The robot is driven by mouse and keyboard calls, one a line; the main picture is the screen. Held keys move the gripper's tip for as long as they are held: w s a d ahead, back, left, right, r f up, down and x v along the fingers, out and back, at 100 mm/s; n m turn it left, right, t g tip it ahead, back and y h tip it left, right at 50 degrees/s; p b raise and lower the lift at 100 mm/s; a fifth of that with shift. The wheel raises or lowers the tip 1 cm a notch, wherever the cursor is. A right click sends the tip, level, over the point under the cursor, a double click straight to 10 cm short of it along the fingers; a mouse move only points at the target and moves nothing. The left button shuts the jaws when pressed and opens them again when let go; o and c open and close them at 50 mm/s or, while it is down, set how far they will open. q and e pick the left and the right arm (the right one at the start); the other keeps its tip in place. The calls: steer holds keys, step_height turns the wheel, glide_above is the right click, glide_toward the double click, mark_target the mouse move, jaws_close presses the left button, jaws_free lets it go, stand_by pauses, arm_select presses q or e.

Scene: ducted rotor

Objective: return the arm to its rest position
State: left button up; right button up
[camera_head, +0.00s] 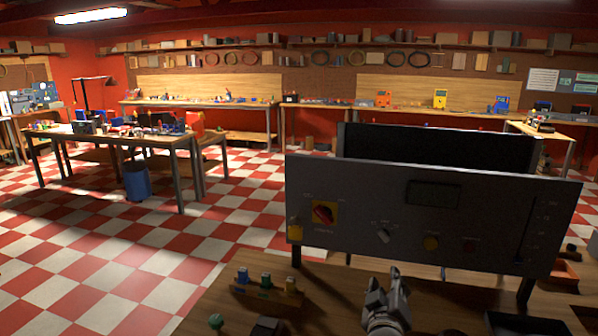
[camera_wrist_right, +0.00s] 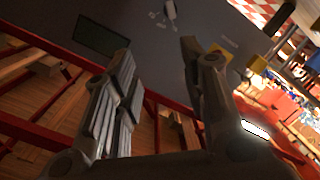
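My right gripper (camera_head: 388,285) shows at the bottom centre of the head view, above the wooden bench (camera_head: 340,292) and in front of the grey control panel (camera_head: 350,190). In the right wrist view its two fingers (camera_wrist_right: 158,55) stand apart with nothing between them, so it is open and empty. The panel fills the upper middle of that view, beyond the fingertips; I see no contact. My left gripper is not in view.
A small wooden block with coloured pegs (camera_head: 266,291) and a green knob (camera_head: 216,321) are on the bench left of the gripper. An orange tray (camera_head: 566,272) lies at the right. Checkered floor (camera_head: 130,260) is open at left, before a cluttered table (camera_head: 110,140).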

steer(key=s+d+f+m+g+y, duration=0.15)
steer(key=s+f+g, duration=0.25)
steer(key=s+f, duration=0.65)
steer(key=s+d+f+m+g+y, duration=0.15)
steer(key=s+f+g, duration=0.25)
steer(key=s+f, duration=0.7)
steer(key=s+a+g+y, duration=0.2)
steer(key=s+g, duration=0.2)
steer(key=s, duration=1.3)
step_height(320, 180, down, 30)
steer(key=g+b, duration=0.1)
steer(key=b, duration=0.4)
arm_select(q)
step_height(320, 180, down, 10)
steer(key=b, duration=0.5)
arm_select(e)
steer(key=s+d+f+g, duration=0.1)
steer(key=s+d+f, duration=0.1)
steer(key=s+f, duration=1.5)
step_height(320, 180, down, 5)
steer(key=shift+s+d+r+g, duration=0.2)
steer(key=shift+s+d+g, duration=0.1)
steer(key=shift+s+d, duration=0.1)
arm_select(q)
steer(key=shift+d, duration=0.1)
